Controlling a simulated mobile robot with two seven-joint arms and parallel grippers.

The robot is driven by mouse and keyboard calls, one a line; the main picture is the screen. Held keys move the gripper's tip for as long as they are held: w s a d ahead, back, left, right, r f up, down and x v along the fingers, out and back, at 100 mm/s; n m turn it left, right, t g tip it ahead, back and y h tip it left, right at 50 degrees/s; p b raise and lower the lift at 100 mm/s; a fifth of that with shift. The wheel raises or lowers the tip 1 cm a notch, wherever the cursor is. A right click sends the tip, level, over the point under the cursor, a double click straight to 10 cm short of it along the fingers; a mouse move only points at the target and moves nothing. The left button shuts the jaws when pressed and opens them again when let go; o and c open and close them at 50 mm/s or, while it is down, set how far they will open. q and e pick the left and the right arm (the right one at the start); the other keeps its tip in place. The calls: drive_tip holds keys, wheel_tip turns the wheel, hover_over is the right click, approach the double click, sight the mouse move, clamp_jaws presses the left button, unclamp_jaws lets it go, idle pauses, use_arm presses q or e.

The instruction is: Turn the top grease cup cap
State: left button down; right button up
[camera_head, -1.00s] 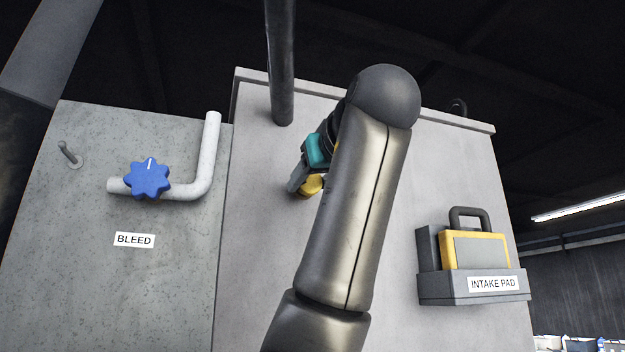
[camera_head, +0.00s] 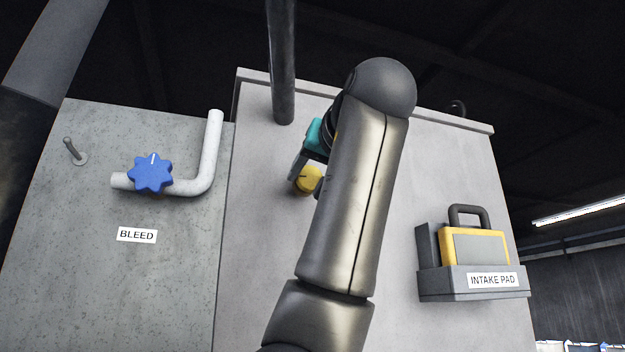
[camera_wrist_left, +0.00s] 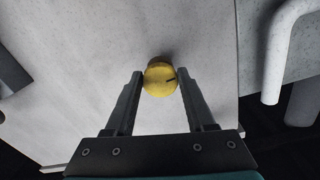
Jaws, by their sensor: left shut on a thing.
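The yellow round cap (camera_head: 308,180) sits on the face of the large grey panel (camera_head: 400,190); it is the only such cap in view. In the left wrist view the cap (camera_wrist_left: 158,84) has a dark mark near its right edge. My left gripper (camera_head: 305,176) is at the cap, its two fingers on either side of it and shut on it. The fingertips also show in the left wrist view (camera_wrist_left: 161,76). In the head view my left arm hides the panel right of the cap. My right gripper is not in view.
A dark vertical pipe (camera_head: 283,65) stands above the cap. To the left are a white bent pipe (camera_head: 207,160), a blue star knob (camera_head: 151,173) and a BLEED label (camera_head: 137,235). A yellow-framed pad (camera_head: 477,247) sits in an INTAKE PAD holder (camera_head: 450,287) at right.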

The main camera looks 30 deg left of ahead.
use_arm(q)
drive_tip(key=shift+m, duration=0.4)
drive_tip(key=shift+c, duration=1.2)
unclamp_jaws()
drive_tip(key=b+v, duration=0.4)
drive_tip(key=v, duration=1.1)
drive_tip(key=shift+s+b, duration=0.15)
drive_tip(key=shift+b, duration=0.15)
drive_tip(key=shift+d, duration=0.1)
